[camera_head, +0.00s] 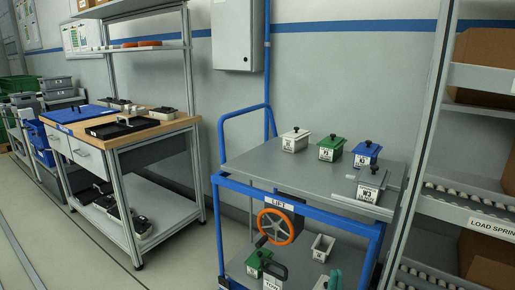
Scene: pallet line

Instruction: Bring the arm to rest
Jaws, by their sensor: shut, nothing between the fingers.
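My gripper and arm do not show in the head view, so I cannot see how the arm is held. In front of me, to the right, stands a cart with a blue frame and a grey top (255,165), marked LIFT. On it are a white lidded box (295,140), a green one (331,148) and a blue one (366,154). A grey box labelled W3 (371,187) sits near the cart's right front corner.
An orange handwheel (276,226) is on the cart's front; small containers, including an open white one (322,247), are on its lower shelf. A roller rack (468,201) stands close at right. A wooden-topped workbench (150,127) is at left. Floor between bench and cart looks clear.

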